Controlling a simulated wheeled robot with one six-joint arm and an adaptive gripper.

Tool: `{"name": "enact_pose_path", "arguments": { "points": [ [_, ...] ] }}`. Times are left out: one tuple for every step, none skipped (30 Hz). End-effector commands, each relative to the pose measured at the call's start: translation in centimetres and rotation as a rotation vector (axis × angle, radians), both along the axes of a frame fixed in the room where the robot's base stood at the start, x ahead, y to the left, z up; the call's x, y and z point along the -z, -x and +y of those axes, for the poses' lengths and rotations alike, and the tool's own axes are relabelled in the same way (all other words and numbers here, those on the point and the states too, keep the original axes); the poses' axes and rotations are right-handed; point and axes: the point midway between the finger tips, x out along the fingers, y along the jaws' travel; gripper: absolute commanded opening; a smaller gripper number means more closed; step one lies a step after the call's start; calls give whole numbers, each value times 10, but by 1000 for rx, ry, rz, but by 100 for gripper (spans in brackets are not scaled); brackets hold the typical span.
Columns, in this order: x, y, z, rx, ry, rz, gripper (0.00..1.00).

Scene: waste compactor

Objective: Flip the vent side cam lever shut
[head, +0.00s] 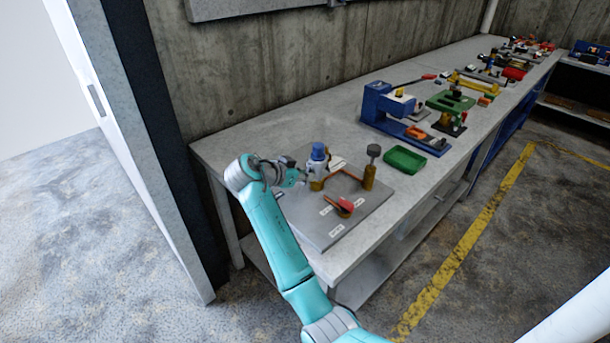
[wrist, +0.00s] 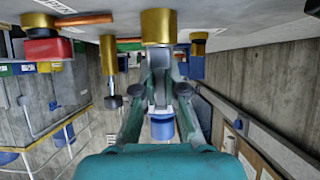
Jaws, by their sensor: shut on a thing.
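A grey coupling with a blue cap (head: 318,153) stands on a brass fitting on the grey board (head: 320,240). My gripper (head: 303,177) reaches it from the left. In the wrist view, which looks upside down, my gripper (wrist: 160,90) has its two fingers on either side of the grey coupling (wrist: 160,62), shut on it. The cam levers cannot be told apart from the grey parts there, and which lever is on the vent side is unclear.
A copper pipe (head: 345,173) runs to a brass post (head: 369,178) with a dark knob. A red handle (head: 345,205) is at the board's front. A green tray (head: 405,160) and blue machine (head: 388,108) stand farther right. A concrete wall (head: 255,65) is behind.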

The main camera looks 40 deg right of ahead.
Motion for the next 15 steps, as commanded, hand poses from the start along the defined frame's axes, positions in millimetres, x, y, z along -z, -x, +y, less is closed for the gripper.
{"name": "enact_pose_path", "arguments": {
  "points": [
    [1, 0, 0, -1, 5, 2, 0],
    [1, 0, 0, -1, 6, 1, 0],
    [0, 0, 0, -1, 6, 1, 0],
    [0, 0, 0, -1, 6, 1, 0],
    [0, 0, 0, -1, 6, 1, 0],
    [0, 0, 0, -1, 5, 1, 0],
    [1, 0, 0, -1, 5, 1, 0],
    [1, 0, 0, -1, 5, 1, 0],
    [1, 0, 1, -1, 5, 1, 15],
    [1, 0, 0, -1, 4, 1, 22],
    [1, 0, 0, -1, 4, 1, 30],
    [1, 0, 0, -1, 4, 1, 36],
    [0, 0, 0, -1, 4, 1, 36],
    [0, 0, 0, -1, 4, 1, 36],
    [1, 0, 0, -1, 4, 1, 36]
  ]
}}
